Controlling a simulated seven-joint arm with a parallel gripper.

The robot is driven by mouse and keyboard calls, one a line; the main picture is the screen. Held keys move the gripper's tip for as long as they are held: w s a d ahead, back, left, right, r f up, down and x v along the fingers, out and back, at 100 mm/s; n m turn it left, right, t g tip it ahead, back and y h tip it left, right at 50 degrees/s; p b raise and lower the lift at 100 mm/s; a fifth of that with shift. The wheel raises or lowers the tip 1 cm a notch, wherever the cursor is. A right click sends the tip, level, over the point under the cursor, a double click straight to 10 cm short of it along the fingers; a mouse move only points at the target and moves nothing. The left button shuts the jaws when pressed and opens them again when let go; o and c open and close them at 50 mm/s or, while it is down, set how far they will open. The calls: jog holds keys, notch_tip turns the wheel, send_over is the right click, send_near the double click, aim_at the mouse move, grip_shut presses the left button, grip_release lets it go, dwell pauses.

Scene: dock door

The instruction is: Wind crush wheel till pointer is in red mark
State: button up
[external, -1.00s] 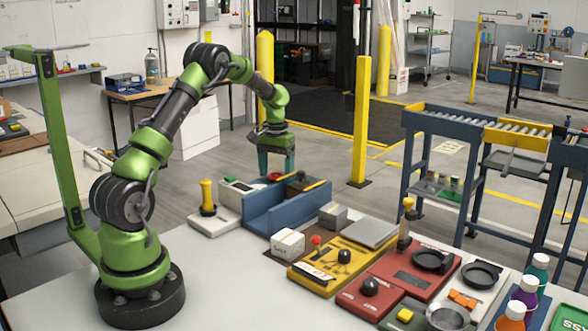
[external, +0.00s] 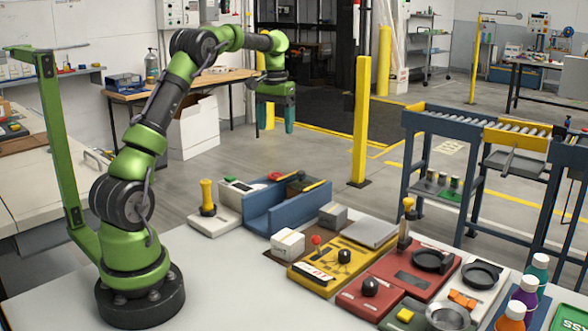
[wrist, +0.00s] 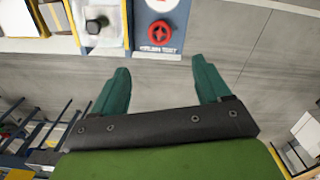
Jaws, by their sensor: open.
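A red wheel (wrist: 160,31) sits on a blue panel at the top of the wrist view; its lettering is too blurred to read surely. A red round part (external: 275,176) shows behind the blue trough (external: 268,218) in the external view and appears to be the same wheel. I cannot make out a pointer or a red mark in either view. My gripper (external: 275,127) is open and empty, high above and beyond the table's far edge, fingers pointing down. Its two teal fingers (wrist: 161,88) show apart in the wrist view, with bare floor between them.
A white device (external: 238,187) and a yellow-handled lever (external: 207,197) stand left of the trough. A white block (external: 287,243), a yellow panel (external: 342,262) and a red panel (external: 412,278) lie to the right. A yellow post (external: 361,120) stands beyond the table.

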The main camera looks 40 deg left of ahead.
jog(key=shift+r, duration=1.5)
jog(key=shift+w, duration=0.1)
jog(key=s+d+r+m+t+y, duration=0.1)
jog(key=s+d+m+t, duration=0.2)
jog(key=s, duration=1)
jog(key=s+d+r+m+t+y, duration=0.1)
jog(key=s+d+m+t, duration=0.3)
jog(key=s, duration=1)
jog(key=d, duration=0.2)
jog(key=shift+d, duration=0.4)
